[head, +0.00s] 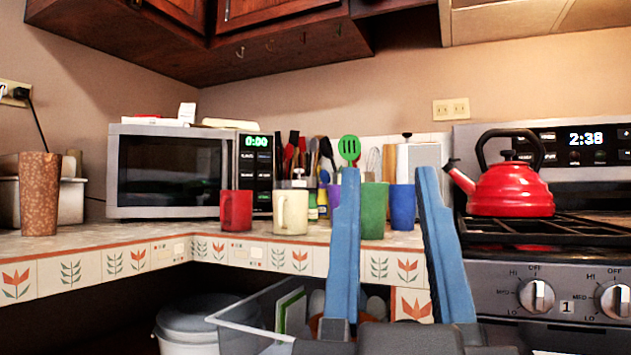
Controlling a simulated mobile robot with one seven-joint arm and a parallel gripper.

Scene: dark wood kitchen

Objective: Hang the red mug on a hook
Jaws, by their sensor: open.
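The red mug (236,211) stands upright on the counter in front of the microwave's right part. Several small hooks (270,46) hang in a row under the dark wood cabinet, above the mugs, and I see nothing hanging on them. My gripper (388,170) is open, its two blue fingers pointing up and spread apart in the right middle of the view. It is to the right of the red mug and appears nearer to me. No object is held between the fingers. The left finger hides part of the purple mug (333,197).
A cream mug (290,212) stands just right of the red one. A green mug (374,211) and a blue mug (402,208) stand farther right. The microwave (165,170) is behind. A red kettle (510,190) sits on the stove. A brown cup (39,195) stands far left.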

